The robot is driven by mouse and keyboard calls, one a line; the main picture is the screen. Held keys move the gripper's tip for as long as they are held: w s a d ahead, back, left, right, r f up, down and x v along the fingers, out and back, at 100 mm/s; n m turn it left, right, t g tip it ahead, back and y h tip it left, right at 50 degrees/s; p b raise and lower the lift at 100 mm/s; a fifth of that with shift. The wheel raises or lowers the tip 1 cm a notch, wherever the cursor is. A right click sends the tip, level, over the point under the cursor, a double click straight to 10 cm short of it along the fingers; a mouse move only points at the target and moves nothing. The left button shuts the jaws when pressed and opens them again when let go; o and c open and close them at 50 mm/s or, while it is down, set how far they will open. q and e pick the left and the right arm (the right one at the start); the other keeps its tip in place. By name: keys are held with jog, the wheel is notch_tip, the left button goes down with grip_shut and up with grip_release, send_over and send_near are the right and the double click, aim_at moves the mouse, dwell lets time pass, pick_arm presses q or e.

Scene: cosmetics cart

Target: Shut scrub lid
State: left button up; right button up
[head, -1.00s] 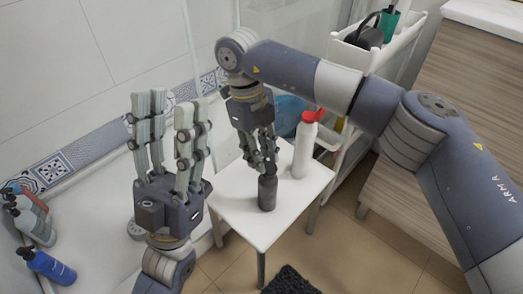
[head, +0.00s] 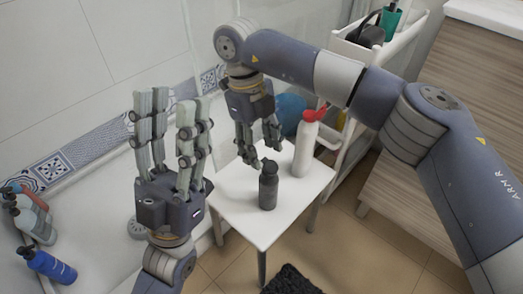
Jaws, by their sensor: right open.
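A dark grey bottle (head: 268,188) stands upright on a small white table (head: 236,212). Its narrower dark top (head: 269,167) is in view, but I cannot tell whether its lid is fully shut. A white bottle (head: 304,152) with a red top (head: 313,115) stands behind it to the right. No label shows which one is the scrub. My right gripper (head: 262,154) is open and points down just above and behind the dark bottle, holding nothing. My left gripper (head: 170,120) is open and empty, with its fingers pointing up, left of the table.
A white cart (head: 352,62) with a green cup (head: 390,22) and a dark item stands behind my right arm. A blue rounded object (head: 291,112) is behind the table. A black mat (head: 291,280) lies on the floor.

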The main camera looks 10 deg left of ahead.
jog(key=s+v, duration=0.1)
jog(key=v, duration=0.9)
jog(key=shift+w+r, duration=0.25)
jog(key=shift+r, duration=0.05)
